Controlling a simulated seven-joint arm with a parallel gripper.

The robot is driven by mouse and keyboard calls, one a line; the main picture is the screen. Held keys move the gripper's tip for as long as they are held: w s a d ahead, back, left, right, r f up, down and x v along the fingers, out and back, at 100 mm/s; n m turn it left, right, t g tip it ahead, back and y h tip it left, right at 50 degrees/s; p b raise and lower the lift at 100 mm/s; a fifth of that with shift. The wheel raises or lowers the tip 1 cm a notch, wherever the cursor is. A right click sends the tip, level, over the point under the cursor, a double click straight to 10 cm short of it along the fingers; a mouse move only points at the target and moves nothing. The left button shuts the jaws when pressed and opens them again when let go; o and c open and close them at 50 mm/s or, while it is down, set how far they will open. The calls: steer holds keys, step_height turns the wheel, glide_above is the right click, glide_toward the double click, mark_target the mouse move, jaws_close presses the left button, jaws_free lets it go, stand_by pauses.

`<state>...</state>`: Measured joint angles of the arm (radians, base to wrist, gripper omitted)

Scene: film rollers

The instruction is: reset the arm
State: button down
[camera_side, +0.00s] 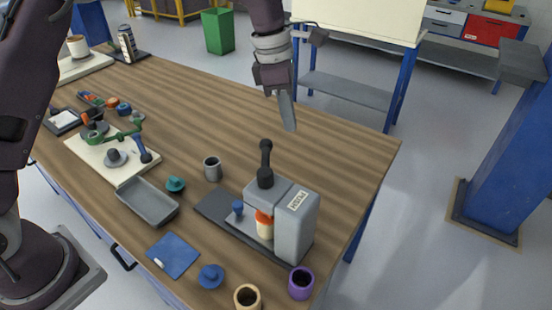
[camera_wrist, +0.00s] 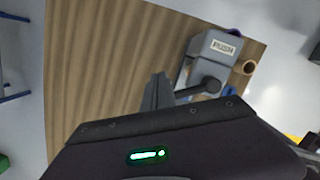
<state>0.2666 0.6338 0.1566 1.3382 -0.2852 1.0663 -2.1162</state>
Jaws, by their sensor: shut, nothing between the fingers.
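My gripper (camera_side: 290,126) hangs in the air above the far side of the wooden table (camera_side: 190,85), fingers pointing down. Its fingers are together with nothing between them. In the wrist view my gripper (camera_wrist: 157,78) shows as a narrow shut pair over bare wood. The grey press (camera_side: 296,222) marked PUSH, with a black lever knob (camera_side: 265,178), stands below and in front of it, apart from it. The press also shows in the wrist view (camera_wrist: 212,50), right of the fingers.
A white board (camera_side: 105,157) with a green fixture is left. The table's back right is clear.

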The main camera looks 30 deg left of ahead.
steer(key=s+a+r+m+t, duration=0.1)
steer(key=s+a+r+m, duration=0.35)
steer(key=s+r, duration=0.2)
steer(key=s+a+r+m+t, duration=0.1)
steer(key=s+a+r+m, duration=0.2)
steer(key=s+r+m, duration=0.3)
steer(key=s+a+f+m+t+y, duration=0.1)
steer(key=s+a+f+m, duration=0.1)
steer(key=s+m, duration=0.4)
steer(key=s+a+f+m+t+y, duration=0.1)
steer(key=s+m, duration=0.6)
steer(key=s, duration=0.7)
steer(key=shift+a+f, duration=0.8)
steer(key=shift+f, duration=0.15)
